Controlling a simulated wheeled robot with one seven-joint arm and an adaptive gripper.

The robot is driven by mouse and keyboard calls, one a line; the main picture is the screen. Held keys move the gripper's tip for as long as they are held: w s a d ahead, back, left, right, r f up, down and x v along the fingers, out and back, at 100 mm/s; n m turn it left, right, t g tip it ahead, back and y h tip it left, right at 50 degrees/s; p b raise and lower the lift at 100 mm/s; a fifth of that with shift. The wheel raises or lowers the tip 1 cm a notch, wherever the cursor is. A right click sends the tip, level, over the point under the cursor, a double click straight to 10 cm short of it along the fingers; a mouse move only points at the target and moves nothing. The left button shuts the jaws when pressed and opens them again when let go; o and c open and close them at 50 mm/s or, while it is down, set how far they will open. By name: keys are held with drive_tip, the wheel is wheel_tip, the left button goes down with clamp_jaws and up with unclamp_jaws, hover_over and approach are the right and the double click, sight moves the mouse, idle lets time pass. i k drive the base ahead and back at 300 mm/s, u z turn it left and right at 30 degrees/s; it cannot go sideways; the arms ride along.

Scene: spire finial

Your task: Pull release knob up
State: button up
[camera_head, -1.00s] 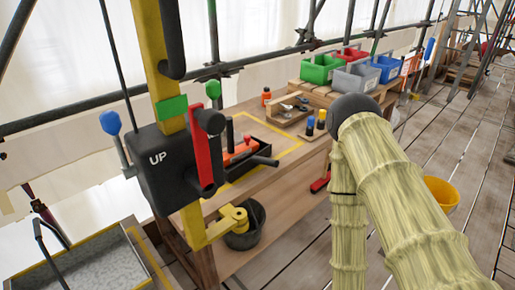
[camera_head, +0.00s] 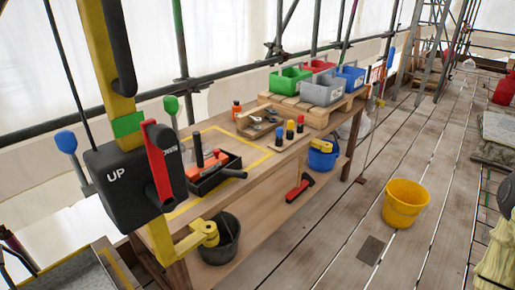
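A black control box (camera_head: 125,187) marked UP is fixed to a yellow mast (camera_head: 103,60) at the left. A blue knob (camera_head: 65,141) on a grey stem stands at its left side. A green knob (camera_head: 170,104) on a stem stands behind its right side. A red lever (camera_head: 159,165) sits upright on the box's right face. None is labelled as the release knob, so I cannot tell which one it is.
A wooden workbench (camera_head: 262,180) behind the box carries a black tool tray (camera_head: 214,178) and several coloured bins on a pallet. A black bucket (camera_head: 217,245) stands under a yellow bracket (camera_head: 197,236). A yellow bucket (camera_head: 404,204) stands on the mostly clear plank floor at right.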

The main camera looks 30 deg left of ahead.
sight(217, 152)
drive_tip(key=z, duration=0.05)
drive_tip(key=i, duration=0.8)
drive_tip(key=u, duration=1.4)
